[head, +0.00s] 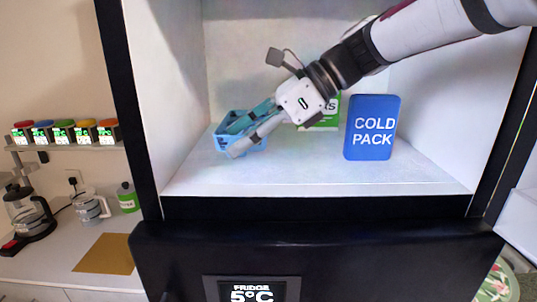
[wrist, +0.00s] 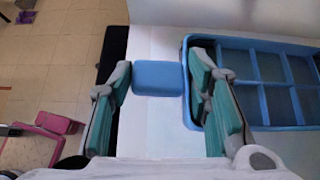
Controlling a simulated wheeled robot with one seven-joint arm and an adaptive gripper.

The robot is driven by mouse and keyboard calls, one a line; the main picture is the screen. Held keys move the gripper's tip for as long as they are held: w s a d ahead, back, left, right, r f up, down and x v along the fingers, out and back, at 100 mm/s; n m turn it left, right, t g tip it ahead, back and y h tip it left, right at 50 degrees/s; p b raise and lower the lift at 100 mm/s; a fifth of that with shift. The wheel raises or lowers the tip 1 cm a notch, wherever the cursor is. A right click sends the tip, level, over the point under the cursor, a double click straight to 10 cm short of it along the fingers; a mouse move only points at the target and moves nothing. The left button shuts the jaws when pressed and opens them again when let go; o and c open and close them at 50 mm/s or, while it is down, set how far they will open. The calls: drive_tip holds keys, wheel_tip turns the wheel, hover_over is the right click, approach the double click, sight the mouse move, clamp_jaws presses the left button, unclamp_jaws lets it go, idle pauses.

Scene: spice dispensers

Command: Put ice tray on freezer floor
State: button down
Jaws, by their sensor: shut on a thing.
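The blue ice tray (head: 258,146) is inside the open freezer, at the left of its white floor (head: 310,177). In the wrist view the compartments of the ice tray (wrist: 262,62) are to the right, and a flat blue tab (wrist: 158,78) is between my fingers beside it. My gripper (head: 229,141) reaches in from the upper right and is shut on the ice tray by this tab. The tray's underside is hidden, so I cannot tell whether it touches the floor.
A blue cold pack (head: 372,127) stands upright to the right, with a green and white package (head: 322,118) behind it, partly hidden by my arm. The front-middle freezer floor is clear. Black door frames edge the opening. A counter (head: 60,245) is outside at the left.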

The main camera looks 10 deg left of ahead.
drive_tip(key=shift+f+p, duration=0.3)
drive_tip(key=shift+f, duration=1.75)
drive_tip(key=c, duration=0.8)
unclamp_jaws()
drive_tip(key=shift+c, duration=0.2)
drive_tip(key=b+v, duration=0.2)
drive_tip(key=v, duration=1)
drive_tip(key=shift+s, duration=0.1)
